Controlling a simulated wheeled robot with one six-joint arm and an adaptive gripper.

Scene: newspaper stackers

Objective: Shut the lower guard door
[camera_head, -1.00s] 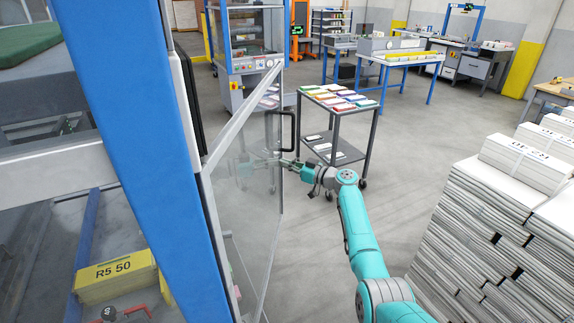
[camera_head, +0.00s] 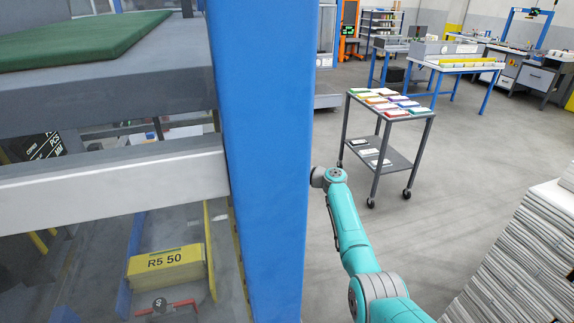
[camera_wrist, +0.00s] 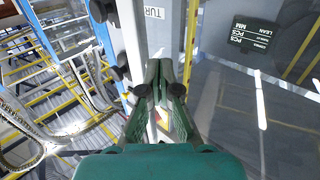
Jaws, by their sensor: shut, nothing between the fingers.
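In the wrist view my gripper (camera_wrist: 165,66) is shut and empty. Its fingertips are close to a pale upright strip with a label reading "TUR"; I cannot tell whether they touch it. A grey, see-through surface with bright streaks fills the right of that view; I cannot tell for sure whether it is the lower guard door. In the head view the door's frame and black handle do not show to the right of the blue post (camera_head: 262,160). That post also hides my gripper and forearm end. How far the door stands open cannot be told.
A yellow "R5 50" box (camera_head: 165,268) lies inside the machine, below a pale crossbar (camera_head: 110,181). A grey cart (camera_head: 390,112) with colourful stacks stands beyond my arm. Newspaper stacks (camera_head: 530,255) are at right. Floor between cart and stacks is clear.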

